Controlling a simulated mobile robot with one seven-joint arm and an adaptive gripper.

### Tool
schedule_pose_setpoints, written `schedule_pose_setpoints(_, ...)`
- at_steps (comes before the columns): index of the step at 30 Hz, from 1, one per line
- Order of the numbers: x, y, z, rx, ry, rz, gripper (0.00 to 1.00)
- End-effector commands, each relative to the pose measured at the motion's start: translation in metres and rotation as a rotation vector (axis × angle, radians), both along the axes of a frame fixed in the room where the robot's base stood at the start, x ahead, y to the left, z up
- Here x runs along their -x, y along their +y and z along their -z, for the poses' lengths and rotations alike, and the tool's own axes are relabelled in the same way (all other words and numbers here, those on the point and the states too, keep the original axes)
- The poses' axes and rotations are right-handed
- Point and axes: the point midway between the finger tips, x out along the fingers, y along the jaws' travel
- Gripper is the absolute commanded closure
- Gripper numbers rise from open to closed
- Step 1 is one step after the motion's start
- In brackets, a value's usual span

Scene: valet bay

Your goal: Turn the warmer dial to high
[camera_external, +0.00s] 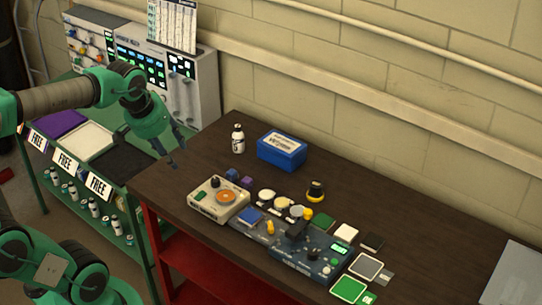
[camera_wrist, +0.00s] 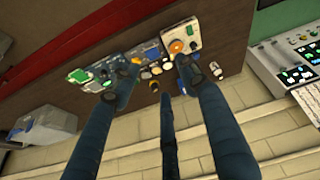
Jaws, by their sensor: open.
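A beige box (camera_external: 206,206) with an orange disc (camera_external: 226,196) and a small black knob (camera_external: 214,183) sits at the table's left front; it looks like the warmer. In the wrist view the beige box (camera_wrist: 187,32) is at top centre, its orange disc (camera_wrist: 176,46) facing me. The knob's setting is too small to read. My gripper (camera_external: 177,156) is open and empty, above the table's left end, behind and left of the box and apart from it.
A blue control panel (camera_external: 300,262) with knobs, round pots and coloured tiles stands right of the box. A green cart (camera_external: 50,160) with trays is at left, a console (camera_external: 150,70) against the wall.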

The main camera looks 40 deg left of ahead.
Motion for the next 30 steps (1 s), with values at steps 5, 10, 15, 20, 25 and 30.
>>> schedule_pose_setpoints(5,-0.044,0.012,0.005,0.053,0.054,-0.155,0.56)
schedule_pose_setpoints(10,-0.084,0.024,0.015,0.099,0.099,-0.307,0.56)
schedule_pose_setpoints(15,-0.124,0.038,0.032,0.139,0.144,-0.461,0.56)
schedule_pose_setpoints(20,-0.16,0.053,0.054,0.172,0.183,-0.608,0.56)
schedule_pose_setpoints(25,-0.195,0.07,0.084,0.202,0.224,-0.767,0.56)
schedule_pose_setpoints(30,-0.226,0.088,0.12,0.225,0.264,-0.925,0.56)
